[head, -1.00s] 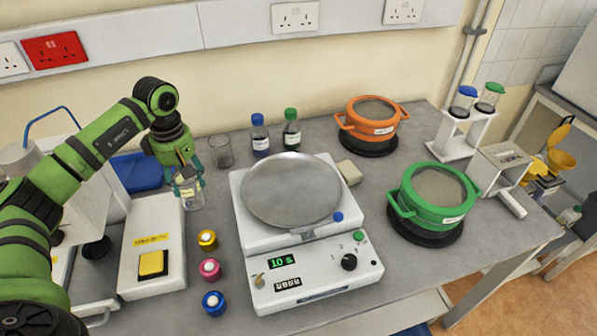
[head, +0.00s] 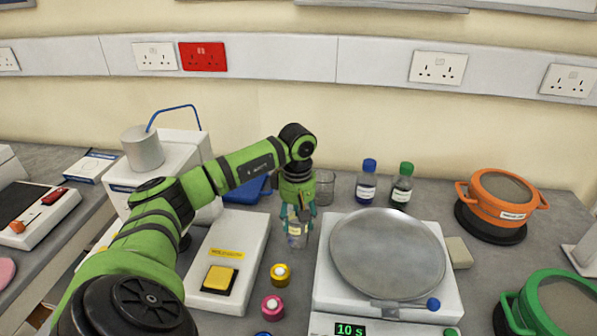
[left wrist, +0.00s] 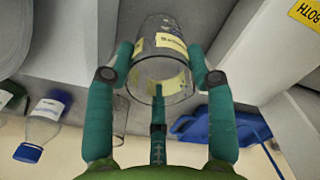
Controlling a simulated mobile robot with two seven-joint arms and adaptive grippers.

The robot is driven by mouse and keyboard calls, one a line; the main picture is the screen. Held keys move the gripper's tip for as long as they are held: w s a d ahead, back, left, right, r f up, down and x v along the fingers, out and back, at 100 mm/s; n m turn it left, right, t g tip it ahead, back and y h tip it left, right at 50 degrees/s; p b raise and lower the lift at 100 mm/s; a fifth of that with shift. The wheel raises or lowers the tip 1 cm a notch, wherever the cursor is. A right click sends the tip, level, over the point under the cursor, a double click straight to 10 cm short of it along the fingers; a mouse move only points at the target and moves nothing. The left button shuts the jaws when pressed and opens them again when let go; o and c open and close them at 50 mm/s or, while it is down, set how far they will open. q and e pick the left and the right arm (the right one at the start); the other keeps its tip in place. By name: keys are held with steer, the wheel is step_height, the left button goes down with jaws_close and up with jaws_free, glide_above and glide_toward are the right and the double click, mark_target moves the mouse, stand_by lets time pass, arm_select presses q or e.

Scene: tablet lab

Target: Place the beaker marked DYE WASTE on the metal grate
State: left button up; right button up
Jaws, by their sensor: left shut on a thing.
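My left gripper (head: 297,218) is shut on a clear glass beaker (head: 297,238), between the white box with a yellow button and the round-plate device. In the left wrist view the fingers (left wrist: 166,72) hold the beaker (left wrist: 163,88) from its sides. It bears pale labels (left wrist: 171,42) whose writing I cannot read, so I cannot confirm DYE WASTE. A second glass beaker (head: 325,188) stands behind the gripper, partly hidden by it. I cannot make out a metal grate in either view. My right gripper is not in view.
The white device with a round metal plate (head: 387,252) is right of the gripper. The yellow-button box (head: 238,240) is left. Blue-capped (head: 366,182) and green-capped (head: 402,186) bottles stand behind. Small yellow (head: 280,274) and pink (head: 272,306) pots are in front. An orange pot (head: 500,205) is farther right.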

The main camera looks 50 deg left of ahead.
arm_select(q)
step_height(320, 180, down, 2)
steer(key=shift+s+d+b, duration=0.1)
steer(key=shift+b, duration=0.3)
steer(key=shift+f, duration=0.35)
steer(key=o, duration=1.3)
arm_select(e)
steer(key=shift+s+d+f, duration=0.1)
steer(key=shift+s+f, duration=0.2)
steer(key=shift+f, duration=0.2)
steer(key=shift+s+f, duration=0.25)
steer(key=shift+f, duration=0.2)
